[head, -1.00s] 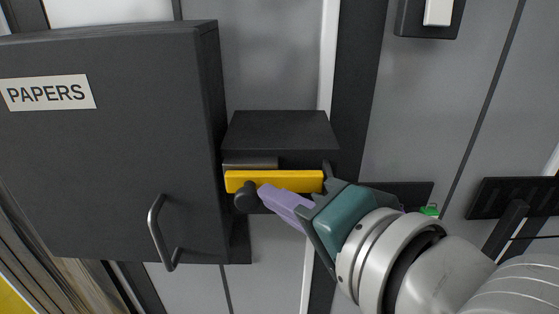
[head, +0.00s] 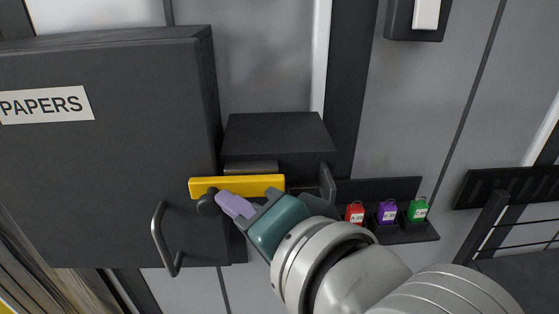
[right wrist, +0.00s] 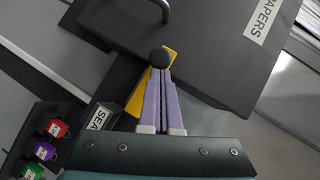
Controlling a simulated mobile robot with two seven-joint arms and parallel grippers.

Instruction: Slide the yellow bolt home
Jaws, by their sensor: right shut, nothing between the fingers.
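The yellow bolt (head: 258,182) lies level below a dark box-shaped housing (head: 278,135). Its left end overlaps the lower right edge of the PAPERS cabinet in the head view. A dark round knob (head: 207,204) sits at the bolt's left part. My right gripper (head: 222,201) is shut and empty, its purple fingertips against or very close to the knob's right side. In the right wrist view the closed fingertips (right wrist: 163,76) point at the knob (right wrist: 160,57), with the yellow bolt (right wrist: 136,101) partly hidden behind them. My left gripper is not in view.
The dark PAPERS cabinet (head: 110,170) with a bar handle (head: 160,240) stands at left. Red (head: 355,212), purple (head: 387,211) and green (head: 418,209) padlock-like pieces sit on a dark shelf at right. A white switch (head: 426,14) is above.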

